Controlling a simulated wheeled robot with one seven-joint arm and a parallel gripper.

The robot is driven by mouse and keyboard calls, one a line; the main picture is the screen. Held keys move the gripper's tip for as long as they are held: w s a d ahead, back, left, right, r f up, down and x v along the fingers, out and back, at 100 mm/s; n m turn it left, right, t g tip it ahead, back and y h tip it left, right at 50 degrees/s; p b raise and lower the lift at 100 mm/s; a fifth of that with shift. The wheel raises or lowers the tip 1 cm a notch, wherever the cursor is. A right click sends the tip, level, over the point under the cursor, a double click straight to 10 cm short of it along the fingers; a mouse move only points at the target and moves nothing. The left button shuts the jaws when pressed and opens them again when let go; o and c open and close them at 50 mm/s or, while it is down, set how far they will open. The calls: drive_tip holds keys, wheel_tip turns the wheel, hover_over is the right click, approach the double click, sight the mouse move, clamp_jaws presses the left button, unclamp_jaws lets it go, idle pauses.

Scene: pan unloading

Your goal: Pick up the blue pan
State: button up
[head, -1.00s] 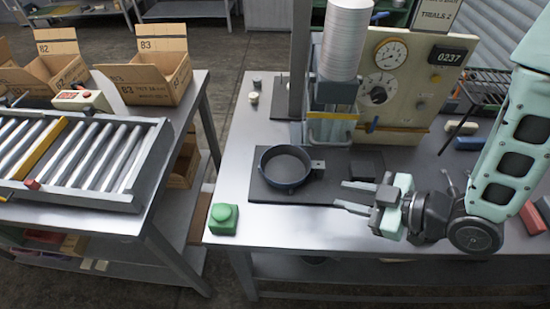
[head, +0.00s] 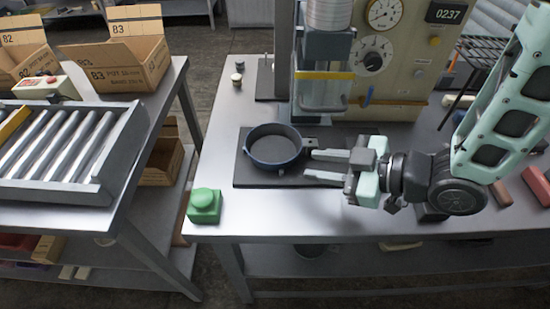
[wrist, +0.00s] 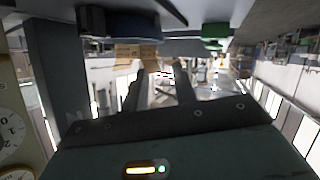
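The blue pan (head: 273,163) sits upright on a dark mat (head: 243,174) on the metal table, its short dark handle (head: 310,146) pointing right. My gripper (head: 311,165) is right of the pan, its two fingers apart and pointing left toward it. The fingertips are close to the handle in the head view; I cannot tell whether they touch it. In the wrist view, which looks upside down, the fingers (wrist: 160,78) are apart with nothing held between them. A dark blue shape at the top left there seems to be the pan (wrist: 132,22).
A green button box (head: 204,206) stands at the table's front left corner. A press machine (head: 324,85) and gauge panel (head: 400,60) stand behind the pan. A roller conveyor (head: 60,150) and cardboard boxes (head: 125,65) are on the left table.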

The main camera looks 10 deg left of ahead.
drive_tip(key=shift+a+f+b, duration=0.2)
drive_tip(key=shift+f+b, duration=0.2)
drive_tip(key=shift+b, duration=0.65)
approach(266, 160)
drive_tip(key=s+a+r, duration=0.2)
drive_tip(key=a, duration=0.1)
drive_tip(key=shift+s+r, duration=0.1)
drive_tip(key=shift+r, duration=0.05)
drive_tip(key=shift+p+x, duration=0.9)
drive_tip(key=shift+x, duration=2)
drive_tip(key=shift+c, duration=0.3)
clamp_jaws()
